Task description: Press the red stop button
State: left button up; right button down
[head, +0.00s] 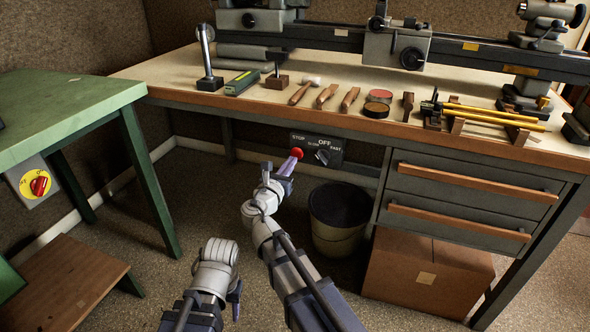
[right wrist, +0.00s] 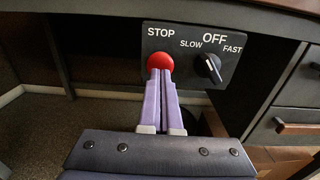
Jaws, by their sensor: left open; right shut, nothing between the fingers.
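The red stop button (head: 297,152) sits on a dark control panel under the workbench edge, beneath the word STOP. It also shows in the right wrist view (right wrist: 161,60), its lower part hidden by my fingertips. My right gripper (head: 290,164) is shut and empty, its purple fingers together and pointing at the button. In the right wrist view the fingertips (right wrist: 160,74) overlap the button's lower edge; I cannot tell whether they touch it. My left gripper (head: 236,298) is low in the head view, far from the panel, and open.
A black rotary knob (right wrist: 208,67) marked SLOW, OFF and FAST is right of the button. A dark bin (head: 338,215) stands below the panel, and drawers (head: 465,190) are to the right. A green table (head: 60,110) with a red switch (head: 40,184) on yellow stands left.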

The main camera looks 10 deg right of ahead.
jog(key=shift+x, duration=0.8)
pick_arm(q)
jog(key=shift+w+d, duration=0.2)
jog(key=shift+d, duration=0.3)
